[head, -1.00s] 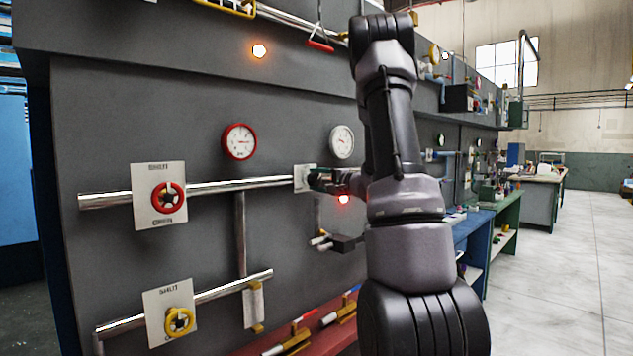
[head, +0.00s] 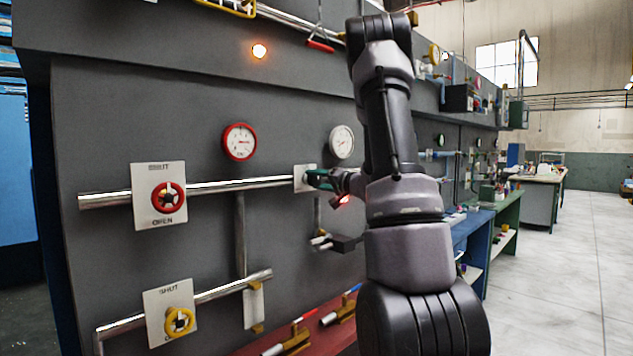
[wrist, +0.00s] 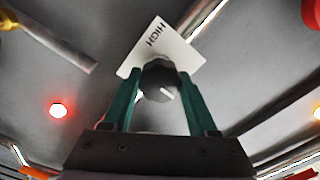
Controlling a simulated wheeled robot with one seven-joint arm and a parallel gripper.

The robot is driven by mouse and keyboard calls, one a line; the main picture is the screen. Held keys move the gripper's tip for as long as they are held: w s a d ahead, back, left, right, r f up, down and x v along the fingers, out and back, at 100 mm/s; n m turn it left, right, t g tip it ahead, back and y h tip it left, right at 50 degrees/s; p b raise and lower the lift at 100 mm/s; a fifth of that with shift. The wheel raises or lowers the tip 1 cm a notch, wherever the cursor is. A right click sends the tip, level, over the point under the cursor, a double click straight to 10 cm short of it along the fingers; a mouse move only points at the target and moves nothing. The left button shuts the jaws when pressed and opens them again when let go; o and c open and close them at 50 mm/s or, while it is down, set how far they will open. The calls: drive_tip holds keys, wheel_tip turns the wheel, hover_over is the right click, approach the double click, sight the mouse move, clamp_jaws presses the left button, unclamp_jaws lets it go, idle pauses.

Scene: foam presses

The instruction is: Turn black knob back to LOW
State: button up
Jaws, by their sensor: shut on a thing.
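The black knob (wrist: 158,77) sits on a white plate (wrist: 178,45) in the wrist view. A pale pointer line on the knob points down and to the right there. My gripper (wrist: 161,88) has its two green fingers shut on the knob, one on each side. In the head view the plate (head: 300,180) shows at the end of the pipe, with my gripper (head: 320,179) against it; the knob is hidden there.
A red-ringed gauge (head: 240,141) and a white gauge (head: 342,141) are above the pipe. A red valve knob (head: 168,198) and a yellow one (head: 180,321) are at left. A lit red lamp (head: 345,199) is close below my wrist. A dark bracket (head: 345,243) juts out lower.

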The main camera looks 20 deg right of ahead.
drive_tip(key=shift+f, duration=0.15)
drive_tip(key=o, duration=1.4)
drive_tip(key=v, duration=1)
drive_tip(key=shift+s+d, duration=0.15)
drive_tip(key=shift+s, duration=0.25)
